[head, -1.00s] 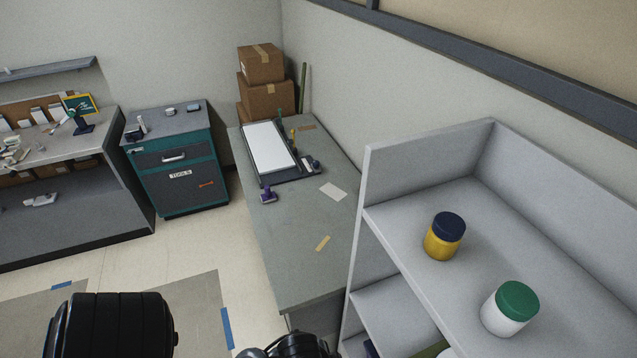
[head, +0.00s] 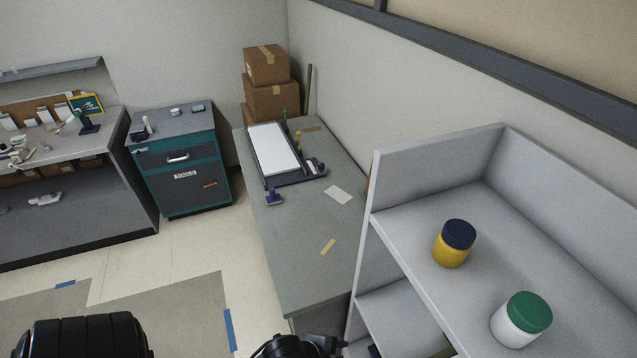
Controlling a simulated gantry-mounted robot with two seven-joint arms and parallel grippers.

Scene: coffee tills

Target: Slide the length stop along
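A dark flat device (head: 292,178) with a white sheet (head: 273,150) lies at the far end of the grey bench (head: 300,247). It has a green upright part (head: 285,121), a yellow upright part (head: 298,139) and a small dark and white piece (head: 315,167) at its near right corner. A purple handled piece (head: 274,197) stands at its near left corner. I cannot tell which part is the length stop. Black links of my arms show at the bottom edge, well short of the device. Neither gripper is in view.
A grey shelf unit (head: 412,190) with a yellow jar (head: 454,243) and a white jar (head: 521,320) stands at right. Cardboard boxes (head: 267,65) are stacked behind the bench. A teal tool cabinet (head: 183,168) stands left of it. Floor between is open.

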